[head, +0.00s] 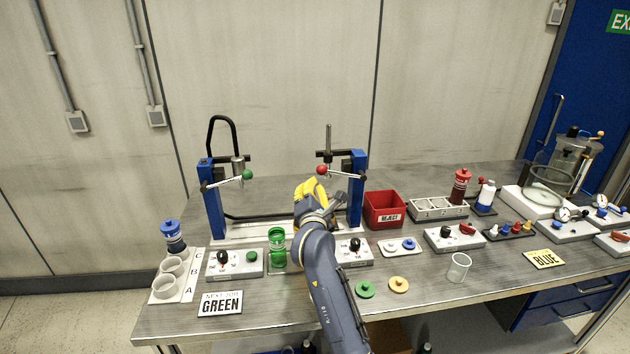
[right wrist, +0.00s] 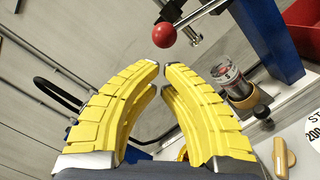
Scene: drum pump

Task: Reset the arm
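My right gripper (head: 312,190) has yellow fingers and hangs in front of the right side of the blue-posted press frame (head: 357,190). Its fingers also show in the right wrist view (right wrist: 163,69). They curve inward with tips a little apart and nothing between them. The red ball (head: 321,169) of the right lever is just above the gripper. In the right wrist view the red ball (right wrist: 164,35) lies beyond the fingertips, apart from them. A green ball (head: 247,174) ends the left lever. My left gripper is not in view.
A green container (head: 277,248) stands left of my right arm. A red reject bin (head: 384,209) is to the right of the frame. A blue-capped bottle (head: 173,236) stands at far left. A clear cup (head: 459,267) and loose discs (head: 365,289) lie near the front.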

